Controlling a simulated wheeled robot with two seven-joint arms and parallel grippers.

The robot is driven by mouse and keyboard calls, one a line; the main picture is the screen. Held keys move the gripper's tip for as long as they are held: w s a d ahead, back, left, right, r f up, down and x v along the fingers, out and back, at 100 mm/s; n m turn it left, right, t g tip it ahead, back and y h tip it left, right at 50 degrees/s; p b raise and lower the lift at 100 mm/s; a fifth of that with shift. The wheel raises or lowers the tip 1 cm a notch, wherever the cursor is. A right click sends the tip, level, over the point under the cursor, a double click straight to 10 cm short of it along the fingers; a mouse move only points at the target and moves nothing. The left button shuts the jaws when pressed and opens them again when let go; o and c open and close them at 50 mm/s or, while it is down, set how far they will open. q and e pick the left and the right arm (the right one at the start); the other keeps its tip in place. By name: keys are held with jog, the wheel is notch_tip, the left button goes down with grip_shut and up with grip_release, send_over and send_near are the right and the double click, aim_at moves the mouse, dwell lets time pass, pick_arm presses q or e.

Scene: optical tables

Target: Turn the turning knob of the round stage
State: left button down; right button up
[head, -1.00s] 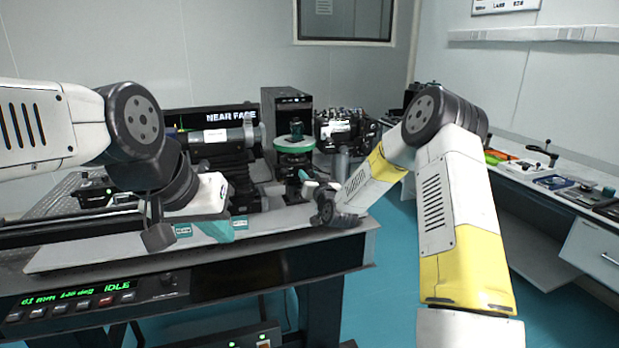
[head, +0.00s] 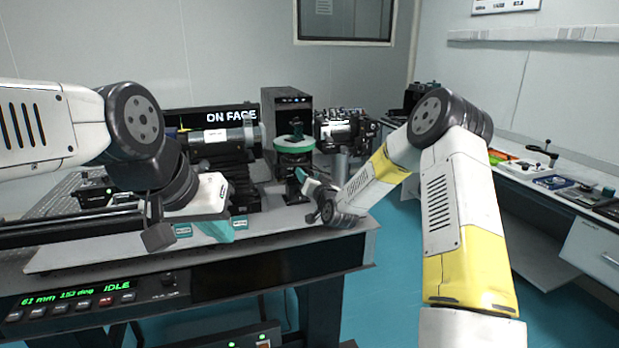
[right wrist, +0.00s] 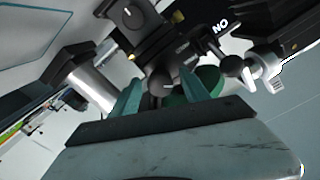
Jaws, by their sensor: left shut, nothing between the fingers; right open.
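The round stage (head: 294,146) is a green disc on a dark mount near the right end of the optical table, with a dark green piece on top. My right gripper (head: 304,178) is open just in front of and below the disc. In the right wrist view its two teal fingers (right wrist: 161,96) stand apart, with a small black knob (right wrist: 160,82) in line with the gap. I cannot tell whether they touch it. Part of the green disc (right wrist: 206,80) shows behind. My left gripper (head: 222,231) is shut and empty over the front left of the table.
A dark instrument with a grey cylinder (head: 229,134) stands left of the stage, a black box (head: 286,108) behind, and a camera-like device (head: 345,130) to the right. The front panel (head: 75,299) shows green digits and "IDLE".

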jog(key=v, duration=0.7)
jog(key=shift+s, duration=0.3)
jog(key=shift+d, duration=0.1)
jog(key=s+d+r+n+g+h, duration=0.1)
jog(key=s+d+r+g, duration=0.2)
jog(key=s+r, duration=0.3)
jog(key=s+d+r+n+g+h, duration=0.2)
jog(key=s+d+r+g, duration=0.15)
jog(key=s, duration=0.45)
jog(key=s+d+r+g, duration=0.1)
jog(key=s+d+g, duration=0.1)
jog(key=s, duration=1)
jog(key=s+d+r+m+g, duration=0.1)
jog(key=s+d+g, duration=0.1)
jog(key=s, duration=1.1)
jog(key=shift+s+d, duration=0.3)
jog(key=shift+d, duration=0.25)
jog(key=shift+g, duration=0.25)
